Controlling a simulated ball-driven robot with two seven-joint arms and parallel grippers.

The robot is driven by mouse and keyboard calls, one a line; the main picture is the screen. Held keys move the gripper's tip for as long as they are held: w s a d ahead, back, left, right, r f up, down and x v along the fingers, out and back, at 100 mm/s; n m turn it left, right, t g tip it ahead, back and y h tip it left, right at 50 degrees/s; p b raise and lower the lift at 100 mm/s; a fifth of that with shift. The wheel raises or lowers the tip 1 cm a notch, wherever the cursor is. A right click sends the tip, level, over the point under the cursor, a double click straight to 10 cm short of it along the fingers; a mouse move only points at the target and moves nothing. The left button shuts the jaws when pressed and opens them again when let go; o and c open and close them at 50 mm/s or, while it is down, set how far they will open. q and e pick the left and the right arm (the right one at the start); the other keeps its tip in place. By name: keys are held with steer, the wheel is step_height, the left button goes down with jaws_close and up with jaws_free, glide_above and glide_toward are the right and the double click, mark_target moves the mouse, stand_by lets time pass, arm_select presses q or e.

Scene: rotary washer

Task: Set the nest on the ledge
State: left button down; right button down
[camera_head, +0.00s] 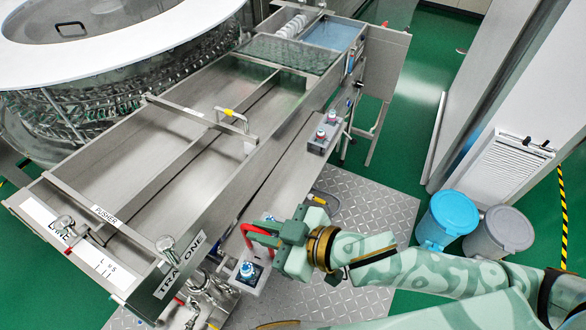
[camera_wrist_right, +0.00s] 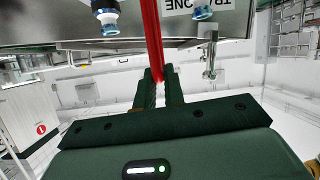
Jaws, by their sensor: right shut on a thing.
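My right gripper (camera_head: 272,240) is shut on a red bent bar (camera_head: 258,232) beside the near right end of the steel washer trough. In the right wrist view the red bar (camera_wrist_right: 152,40) runs up from between the jaws (camera_wrist_right: 160,85). I cannot tell if this bar is part of the nest. A grey box with a blue-capped fitting (camera_head: 248,272) sits just below the bar. A similar box (camera_head: 322,134) sits further along the trough's side ledge (camera_head: 285,170). My left gripper is not in view.
The trough (camera_head: 190,150) has bars across it, one marked PUSHER, and a TRAY ONE plate (camera_head: 180,265). A round glass washer (camera_head: 110,60) stands at upper left. Blue (camera_head: 448,215) and grey (camera_head: 500,232) bins stand right.

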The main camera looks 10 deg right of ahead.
steer(key=shift+s+d+r+m+t+h, duration=0.2)
steer(key=shift+s+d+r+m, duration=0.1)
steer(key=shift+r, duration=0.15)
steer(key=shift+s+d+r+m+t+h, duration=0.15)
steer(key=shift+s+r+m+t, duration=0.1)
steer(key=shift+r, duration=0.15)
steer(key=w+f, duration=0.1)
steer(key=w, duration=0.2)
steer(key=w+f, duration=0.2)
steer(key=w, duration=0.1)
steer(key=w+f, duration=0.1)
steer(key=w, duration=0.2)
steer(key=shift+w+d+f, duration=0.2)
steer(key=shift+w+f, duration=0.05)
steer(key=shift+w, duration=0.1)
steer(key=w+f, duration=0.4)
steer(key=f, duration=0.4)
steer(key=shift+f+b, duration=0.2)
steer(key=shift+b, duration=0.15)
steer(key=c, duration=1.5)
jaws_free()
steer(key=shift+f, duration=0.1)
